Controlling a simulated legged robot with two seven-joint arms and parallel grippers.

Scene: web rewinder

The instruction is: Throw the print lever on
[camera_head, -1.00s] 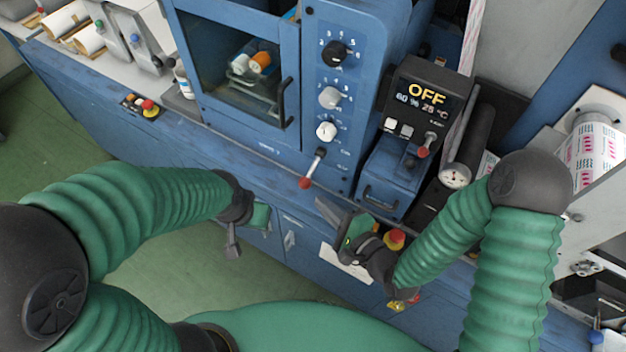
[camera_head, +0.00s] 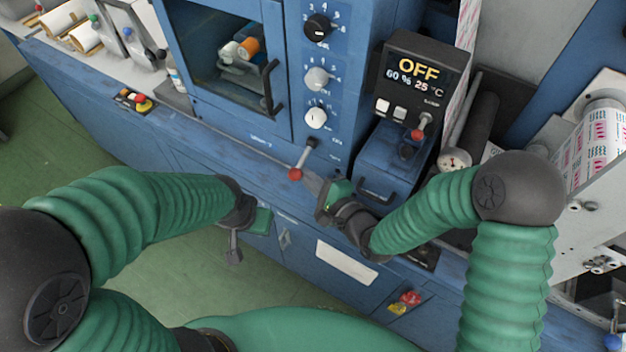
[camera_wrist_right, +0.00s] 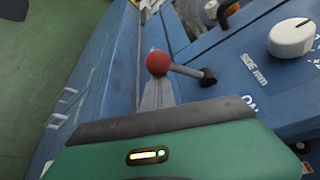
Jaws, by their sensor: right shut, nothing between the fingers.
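A lever with a red ball knob (camera_head: 296,174) sits on the blue machine front below a column of dials, its ball pointing down and out. It also shows in the right wrist view (camera_wrist_right: 158,63), with "ON" lettering near its base. My right gripper (camera_head: 317,188) is shut and empty, its tips just below and right of the ball; I cannot tell if they touch. The fingers reach toward the ball in the wrist view (camera_wrist_right: 156,92). A second red-tipped lever (camera_head: 418,132) is on the dark display box reading "OFF". My left gripper (camera_head: 236,250) hangs apart at left; its opening is unclear.
A blue drawer unit (camera_head: 385,165) with a dark handle stands right of the lever. A windowed door (camera_head: 225,60) with a handle is at upper left. Open floor (camera_head: 60,150) lies at left.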

